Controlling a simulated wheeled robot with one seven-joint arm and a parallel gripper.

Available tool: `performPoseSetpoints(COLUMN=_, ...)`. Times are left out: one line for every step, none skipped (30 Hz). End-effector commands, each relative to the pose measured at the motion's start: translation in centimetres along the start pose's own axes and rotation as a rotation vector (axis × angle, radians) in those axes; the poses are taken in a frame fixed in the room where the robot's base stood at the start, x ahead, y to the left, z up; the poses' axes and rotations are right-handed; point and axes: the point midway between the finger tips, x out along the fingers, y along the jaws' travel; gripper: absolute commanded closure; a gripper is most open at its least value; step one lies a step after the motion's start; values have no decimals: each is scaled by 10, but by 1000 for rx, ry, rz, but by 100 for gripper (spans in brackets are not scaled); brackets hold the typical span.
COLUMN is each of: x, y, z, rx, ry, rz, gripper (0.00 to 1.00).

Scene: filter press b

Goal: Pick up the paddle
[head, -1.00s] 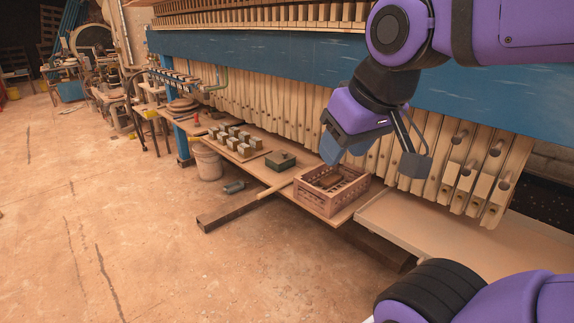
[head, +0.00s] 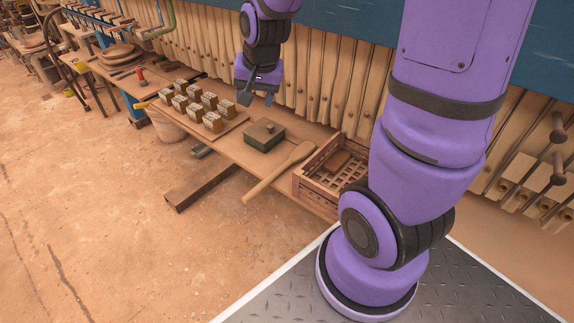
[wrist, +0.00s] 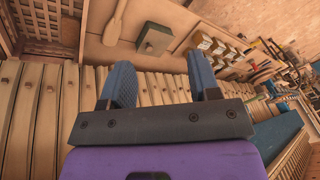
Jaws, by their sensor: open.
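The paddle (head: 278,173) is a pale wooden tool lying on the bench between the green box and the crate. Its handle sticks out over the bench's front edge toward the floor. In the wrist view the paddle (wrist: 116,22) shows at the top, left of the green box. My gripper (head: 256,98) is open and empty, up near the wooden plates behind the bench, above and left of the paddle. In the wrist view its two blue fingers (wrist: 162,88) stand apart with nothing between them.
A green box (head: 263,135) stands beside the paddle. A wooden crate (head: 306,184) with a brown block in it is at right. A board with several small blocks (head: 211,121) lies at left. Wooden plates (head: 320,90) line the back. The floor in front is open.

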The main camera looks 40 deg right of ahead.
Motion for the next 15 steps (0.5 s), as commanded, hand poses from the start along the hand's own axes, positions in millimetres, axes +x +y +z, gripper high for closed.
performPoseSetpoints(x=20, y=3, z=-4, rx=46, ry=-16, rz=9, gripper=44)
performPoseSetpoints(x=30, y=4, z=-6, rx=73, ry=-20, rz=11, gripper=44)
performPoseSetpoints(x=44, y=6, z=-8, rx=110, ry=-26, rz=15, gripper=44)
performPoseSetpoints(x=54, y=8, z=-10, rx=138, ry=-30, rz=18, gripper=44)
performPoseSetpoints(x=64, y=10, z=-11, rx=165, ry=-35, rz=21, gripper=44)
performPoseSetpoints(x=78, y=12, z=-12, rx=202, ry=-41, rz=26, gripper=44)
performPoseSetpoints(x=89, y=14, z=-13, rx=230, ry=-45, rz=28, gripper=44)
performPoseSetpoints(x=99, y=16, z=-14, rx=258, ry=-49, rz=32, gripper=44)
performPoseSetpoints(x=113, y=20, z=-14, rx=296, ry=-55, rz=36, gripper=44)
performPoseSetpoints(x=124, y=22, z=-14, rx=324, ry=-58, rz=39, gripper=44)
performPoseSetpoints(x=134, y=25, z=-14, rx=353, ry=-61, rz=43, gripper=44)
performPoseSetpoints(x=148, y=30, z=-13, rx=392, ry=-67, rz=48, gripper=44)
performPoseSetpoints(x=158, y=33, z=-12, rx=420, ry=-70, rz=52, gripper=44)
performPoseSetpoints(x=168, y=36, z=-11, rx=448, ry=-73, rz=55, gripper=44)
performPoseSetpoints(x=182, y=40, z=-9, rx=485, ry=-77, rz=61, gripper=44)
